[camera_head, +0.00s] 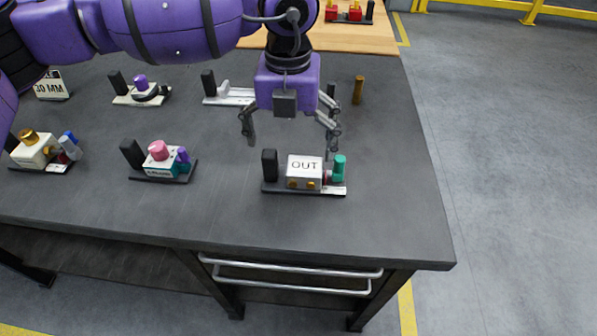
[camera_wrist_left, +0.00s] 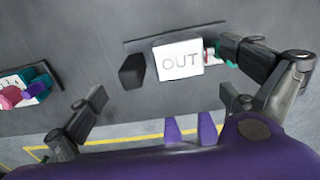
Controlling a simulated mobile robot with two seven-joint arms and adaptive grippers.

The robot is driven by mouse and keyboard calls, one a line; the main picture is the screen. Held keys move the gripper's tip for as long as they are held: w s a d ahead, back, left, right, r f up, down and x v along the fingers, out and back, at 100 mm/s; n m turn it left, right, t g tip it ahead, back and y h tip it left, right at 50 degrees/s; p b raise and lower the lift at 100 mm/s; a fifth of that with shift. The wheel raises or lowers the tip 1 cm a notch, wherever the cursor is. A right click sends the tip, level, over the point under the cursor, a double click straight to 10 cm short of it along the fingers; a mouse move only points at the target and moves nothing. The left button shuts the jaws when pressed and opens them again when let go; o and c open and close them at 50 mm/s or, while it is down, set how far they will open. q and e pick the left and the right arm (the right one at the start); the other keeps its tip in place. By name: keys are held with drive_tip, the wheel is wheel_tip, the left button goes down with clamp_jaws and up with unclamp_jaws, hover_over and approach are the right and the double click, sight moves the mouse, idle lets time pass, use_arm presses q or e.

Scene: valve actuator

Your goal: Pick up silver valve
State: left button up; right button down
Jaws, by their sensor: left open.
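My left gripper (camera_head: 290,143) is open and empty, pointing down over the dark table. Its fingers are spread above and behind a block labelled OUT (camera_head: 304,166), which has a white top, brass-coloured fittings and a teal cylinder on a black base. In the left wrist view the OUT block (camera_wrist_left: 180,58) lies between the spread fingers, nearer the right one. A pale silver-white fitting (camera_head: 233,95) on a base stands behind and left of the gripper, partly hidden by it. I cannot tell for sure which piece is the silver valve. My right gripper is not in view.
A pink-topped assembly (camera_head: 158,158) stands left of the OUT block; several others stand farther left. A brass cylinder (camera_head: 358,89) stands right of the gripper. The dark table (camera_head: 390,215) is bare at the right and along the front edge.

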sight(292, 164)
use_arm(q)
drive_tip(key=shift+s+d+f, duration=0.1)
drive_tip(key=shift+f, duration=1.5)
drive_tip(key=shift+s+d+f, duration=0.1)
drive_tip(key=shift+f, duration=1.45)
drive_tip(key=shift+c, duration=0.4)
drive_tip(key=c, duration=1.4)
